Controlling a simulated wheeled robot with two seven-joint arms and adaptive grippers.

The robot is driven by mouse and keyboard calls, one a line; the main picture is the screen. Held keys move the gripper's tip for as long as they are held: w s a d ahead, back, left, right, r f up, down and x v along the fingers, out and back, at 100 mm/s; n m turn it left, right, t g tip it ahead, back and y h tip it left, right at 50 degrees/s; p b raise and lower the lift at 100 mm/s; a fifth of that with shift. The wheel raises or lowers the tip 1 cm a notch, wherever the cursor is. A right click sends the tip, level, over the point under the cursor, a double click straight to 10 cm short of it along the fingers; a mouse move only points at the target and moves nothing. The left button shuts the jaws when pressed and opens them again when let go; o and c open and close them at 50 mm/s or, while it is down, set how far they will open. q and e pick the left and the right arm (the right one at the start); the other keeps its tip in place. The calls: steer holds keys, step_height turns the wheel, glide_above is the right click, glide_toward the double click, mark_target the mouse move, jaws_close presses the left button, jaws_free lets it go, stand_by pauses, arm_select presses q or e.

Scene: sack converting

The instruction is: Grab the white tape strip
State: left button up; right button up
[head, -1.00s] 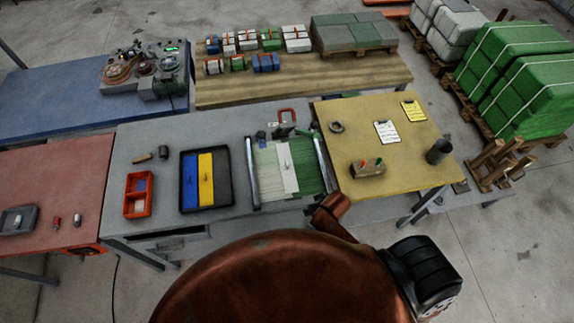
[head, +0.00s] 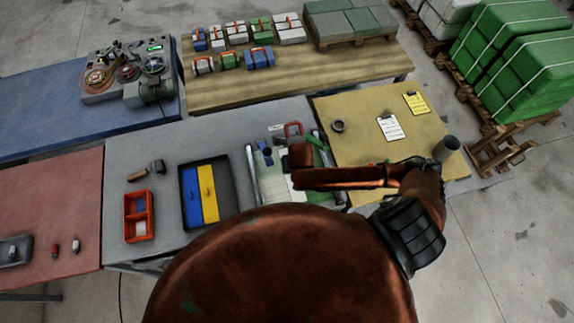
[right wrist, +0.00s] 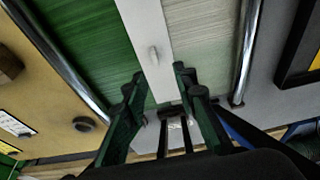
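The white tape strip (right wrist: 146,30) lies between a green woven panel (right wrist: 75,40) and a pale woven panel (right wrist: 205,40), with a small pale tab (right wrist: 154,56) standing on it. In the head view, a piece of the strip (head: 294,188) shows beside my right arm, which hides much of it. My right gripper (right wrist: 158,90) is open and empty in the right wrist view, its fingers spread to either side of the strip's line. The gap between fingers and strip is hard to judge. My left gripper is not in view.
Metal rails (right wrist: 247,50) flank the panels. A black tray (head: 226,187) with blue and yellow strips and a red bin (head: 128,215) stand to the left. The yellow table (head: 362,123) at right holds clipboards and a dark cup (head: 446,148).

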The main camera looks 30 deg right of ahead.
steer(key=shift+d+f, duration=0.15)
steer(key=shift+f, duration=0.2)
steer(key=shift+s+d+f, duration=0.1)
steer(key=shift+s+f, duration=0.05)
steer(key=shift+f, duration=0.5)
steer(key=shift+w+d+f+p, duration=0.2)
steer(key=shift+w+f, duration=0.1)
steer(key=shift+f, duration=0.2)
steer(key=shift+w+d+f+p, duration=0.15)
steer(key=shift+w+f, duration=0.15)
steer(key=shift+f, duration=0.2)
steer(key=shift+x, duration=1.5)
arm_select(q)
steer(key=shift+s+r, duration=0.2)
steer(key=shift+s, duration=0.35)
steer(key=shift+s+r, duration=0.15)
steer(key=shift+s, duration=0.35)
arm_select(e)
steer(key=shift+a, duration=0.15)
jaws_close()
